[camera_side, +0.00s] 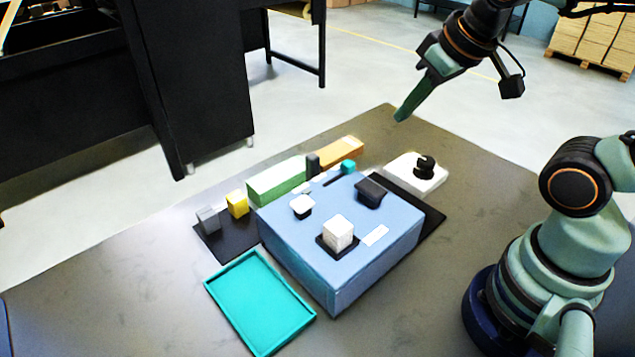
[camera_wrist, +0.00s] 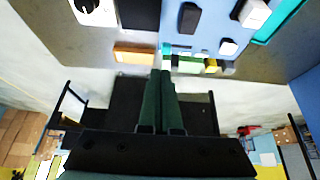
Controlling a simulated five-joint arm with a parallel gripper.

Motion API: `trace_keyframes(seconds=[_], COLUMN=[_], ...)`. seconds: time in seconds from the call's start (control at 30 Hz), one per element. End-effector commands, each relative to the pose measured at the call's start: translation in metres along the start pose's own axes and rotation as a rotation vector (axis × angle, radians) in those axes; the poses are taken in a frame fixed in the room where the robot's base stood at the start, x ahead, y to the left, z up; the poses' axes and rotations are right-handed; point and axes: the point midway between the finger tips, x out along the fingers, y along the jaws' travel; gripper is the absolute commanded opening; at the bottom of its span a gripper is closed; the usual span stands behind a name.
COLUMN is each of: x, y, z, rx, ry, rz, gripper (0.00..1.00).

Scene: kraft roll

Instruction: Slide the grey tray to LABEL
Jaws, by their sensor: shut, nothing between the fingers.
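I cannot make out a tray that is clearly grey, and no readable LABEL marking shows. The one plain tray is teal (camera_side: 260,303); it lies empty on the table in front of the blue box (camera_side: 290,238), and its edge shows in the wrist view (camera_wrist: 281,22). On the blue box are a dark block (camera_side: 370,192), a white cube (camera_side: 338,232) on a black base, a white-topped knob (camera_side: 302,205) and a teal cube (camera_side: 348,167) by a dark slot. My gripper (camera_side: 402,116) is shut and empty, raised above the table's far edge, apart from everything; its fingers show in the wrist view (camera_wrist: 160,76).
A grey block (camera_side: 208,219) and a yellow block (camera_side: 237,204) stand on a black mat at left. Green (camera_side: 276,181) and orange (camera_side: 340,152) blocks stand behind the box. A white box (camera_side: 415,174) with a black knob stands at right. The table's front is clear.

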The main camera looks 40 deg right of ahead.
Motion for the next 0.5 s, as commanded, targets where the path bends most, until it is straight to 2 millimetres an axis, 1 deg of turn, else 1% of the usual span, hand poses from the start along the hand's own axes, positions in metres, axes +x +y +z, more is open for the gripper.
trace_keyframes(seconds=[0.33,0.37,0.4,0.47,0.5], x=[0.0000,0.0000,0.0000,0.0001,0.0004], y=[-0.0001,-0.0001,-0.0001,-0.0005,-0.0010], z=[-0.0001,-0.0001,-0.0003,-0.0022,-0.0044], rx=[0.000,0.000,0.000,0.000,0.000], ry=[0.000,0.000,-0.001,-0.006,-0.013], rz=[0.000,0.000,0.000,-0.001,-0.002], gripper=[0.00,0.08,0.23,0.46,0.61])
